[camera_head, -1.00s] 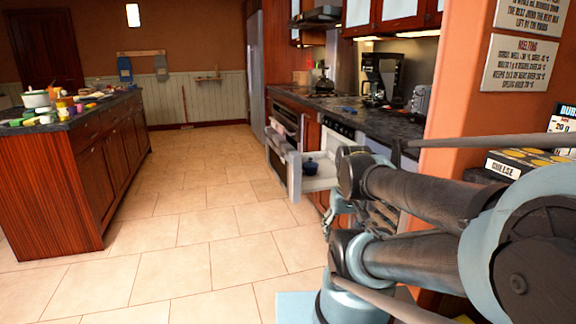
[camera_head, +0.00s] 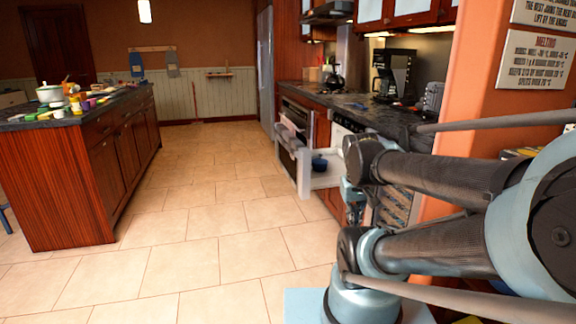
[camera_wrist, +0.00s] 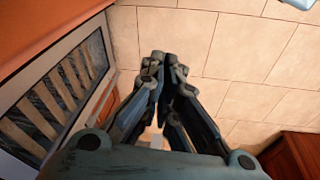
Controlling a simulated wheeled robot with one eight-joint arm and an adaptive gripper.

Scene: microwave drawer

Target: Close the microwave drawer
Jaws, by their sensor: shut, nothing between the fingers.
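The microwave drawer (camera_head: 304,172) is pulled out from the counter front, a pale open drawer with a light front panel. A dark blue pot (camera_head: 319,163) sits inside it. The drawer lies beyond my arm in the head view, and its near right part is hidden by the arm. My gripper (camera_wrist: 164,62) shows in the wrist view with its dark fingers together and nothing between them. It is over the tiled floor, apart from the drawer.
A red wood island (camera_head: 60,180) stands at the left. A slatted, grey-framed panel (camera_wrist: 55,95) is close to the left of my gripper. An orange wall (camera_head: 480,80) rises at the right. The tiled floor (camera_head: 200,220) between island and counter is clear.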

